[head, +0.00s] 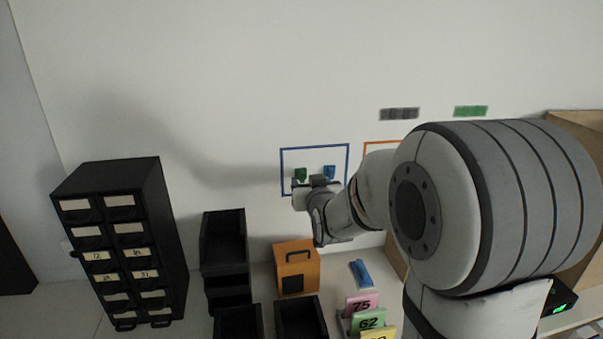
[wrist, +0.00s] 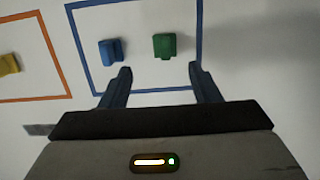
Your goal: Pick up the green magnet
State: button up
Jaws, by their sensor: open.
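The green magnet (wrist: 164,46) is on the white wall inside a blue outlined frame (wrist: 135,91). It also shows in the head view (head: 300,174), at the left of that frame. A blue magnet (wrist: 111,50) is beside it, to its left in the wrist view and to its right in the head view (head: 329,172). My gripper (wrist: 160,76) is open and empty, its two fingers pointing toward the wall. The green magnet lies beyond the fingertips, roughly between them and apart from both.
A yellow magnet (wrist: 9,63) is in an orange outline (wrist: 50,98) beside the blue one. Below stand a black drawer cabinet (head: 121,240), black bins (head: 225,240), an orange box (head: 296,262) and numbered colored cards (head: 368,318). The wall above the blue outline is bare.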

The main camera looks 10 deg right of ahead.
aim_at(303, 174)
jog(key=shift+w+a+p, duration=0.2)
jog(key=shift+w+p, duration=0.4)
jog(key=shift+w, duration=0.5)
jog(key=shift+w+a+f+p, duration=0.1)
jog(key=shift+w+f+p, duration=0.1)
jog(key=shift+w+p, duration=0.55)
jog(key=shift+w+a+f+p, duration=0.1)
jog(key=shift+w+f+p, duration=0.1)
jog(key=shift+w, duration=0.95)
jog(key=shift+c, duration=0.2)
jog(key=c, duration=1)
jog(key=shift+r+b, duration=0.15)
jog(key=shift+b, duration=0.25)
